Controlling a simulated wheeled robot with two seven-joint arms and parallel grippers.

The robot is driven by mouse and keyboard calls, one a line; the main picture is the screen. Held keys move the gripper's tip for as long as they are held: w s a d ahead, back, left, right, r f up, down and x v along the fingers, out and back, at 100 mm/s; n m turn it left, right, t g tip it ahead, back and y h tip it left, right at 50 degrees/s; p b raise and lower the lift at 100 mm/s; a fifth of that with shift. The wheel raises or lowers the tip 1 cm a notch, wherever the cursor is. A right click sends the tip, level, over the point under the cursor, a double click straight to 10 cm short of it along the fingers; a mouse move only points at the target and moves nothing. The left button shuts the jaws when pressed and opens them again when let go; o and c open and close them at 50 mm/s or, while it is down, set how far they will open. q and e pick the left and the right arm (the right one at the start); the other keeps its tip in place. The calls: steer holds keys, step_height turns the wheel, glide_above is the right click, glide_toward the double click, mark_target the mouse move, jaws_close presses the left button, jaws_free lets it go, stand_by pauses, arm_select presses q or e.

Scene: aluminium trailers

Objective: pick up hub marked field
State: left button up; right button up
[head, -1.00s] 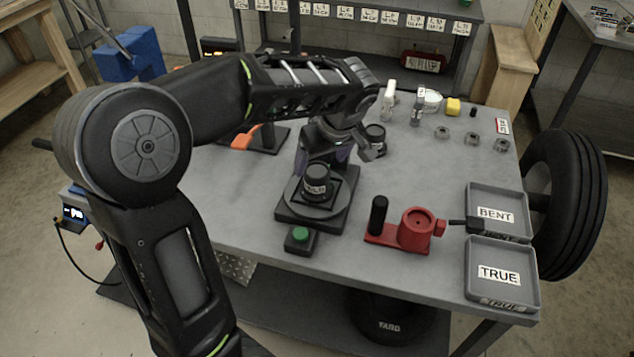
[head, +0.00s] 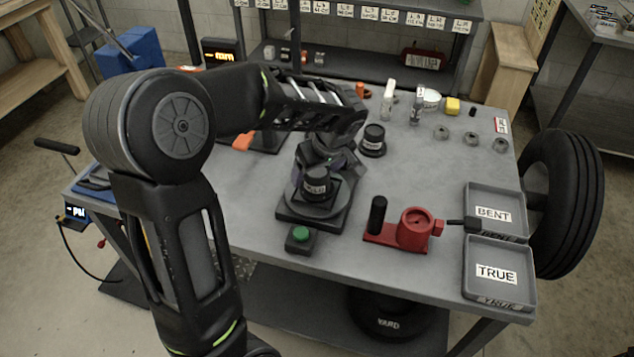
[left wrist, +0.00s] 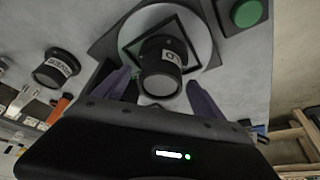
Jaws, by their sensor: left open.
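A black hub (head: 316,181) with a pale label stands upright on a round grey turntable plate (head: 298,203) in the middle of the bench. Its label is too small to read surely in the head view; in the left wrist view the hub (left wrist: 162,68) shows only part of its lettering. A second black labelled hub (head: 373,141) stands behind it to the right, and also at the left of the left wrist view (left wrist: 56,68). My left gripper (head: 322,163) is open just behind and above the turntable hub, its purple fingers on either side of it. My right gripper is not in view.
A green button box (head: 301,238) sits in front of the turntable. A red fixture with a black post (head: 412,230) stands to its right. Trays marked BENT (head: 494,214) and TRUE (head: 497,272) lie at the right edge. Several nuts and small items lie at the back right.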

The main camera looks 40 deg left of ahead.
arm_select(q)
jaws_close()
stand_by(0.8)
steer(key=shift+r, duration=0.1)
